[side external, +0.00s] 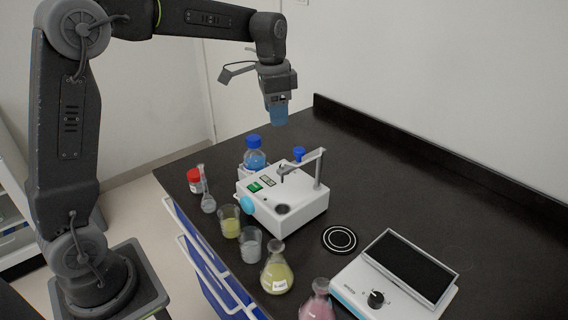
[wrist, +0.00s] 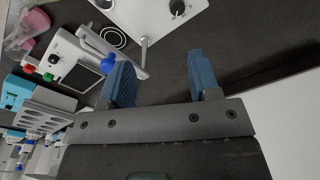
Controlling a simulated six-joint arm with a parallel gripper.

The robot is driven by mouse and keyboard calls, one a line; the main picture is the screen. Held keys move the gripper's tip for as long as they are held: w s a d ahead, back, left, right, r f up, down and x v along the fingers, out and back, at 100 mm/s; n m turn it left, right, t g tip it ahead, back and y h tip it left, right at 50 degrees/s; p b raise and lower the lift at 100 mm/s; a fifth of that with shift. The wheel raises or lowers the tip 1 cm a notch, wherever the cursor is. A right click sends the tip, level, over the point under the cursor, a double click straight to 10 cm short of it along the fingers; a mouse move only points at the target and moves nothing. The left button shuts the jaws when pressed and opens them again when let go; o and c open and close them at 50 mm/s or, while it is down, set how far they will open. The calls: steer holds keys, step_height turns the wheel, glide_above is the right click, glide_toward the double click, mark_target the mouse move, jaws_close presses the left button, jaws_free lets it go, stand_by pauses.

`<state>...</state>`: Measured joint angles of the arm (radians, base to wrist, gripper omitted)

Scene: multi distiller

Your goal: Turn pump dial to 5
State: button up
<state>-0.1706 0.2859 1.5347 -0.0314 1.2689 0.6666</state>
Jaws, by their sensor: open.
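A second white unit (side external: 350,291) with a dark slanted panel has a black knob (side external: 376,298). I cannot tell for sure which is the pump, and dial marks are too small to read. My gripper (side external: 277,115) hangs above the bench, well above and behind the box, touching nothing. In the wrist view its blue fingers (wrist: 162,80) are apart and empty.
Flasks and beakers line the front edge, including a yellow flask (side external: 277,276) and a pink flask (side external: 318,305). A blue-capped bottle (side external: 254,155) stands behind the box. A black ringed disc (side external: 340,240) lies between the units. The bench's back right is clear, bounded by a wall.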

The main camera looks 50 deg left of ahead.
steer(key=shift+m+g, duration=0.5)
steer(key=shift+m, duration=0.1)
steer(key=w+f, duration=0.1)
steer(key=f, duration=0.4)
steer(key=w+a+f, duration=0.1)
steer(key=f, duration=0.5)
steer(key=w+f, duration=0.1)
steer(key=f, duration=0.5)
steer(key=shift+w+a+f, duration=0.2)
steer(key=shift+w+a, duration=0.15)
steer(key=shift+w, duration=0.05)
steer(key=shift+c, duration=0.2)
steer(key=c, duration=0.9)
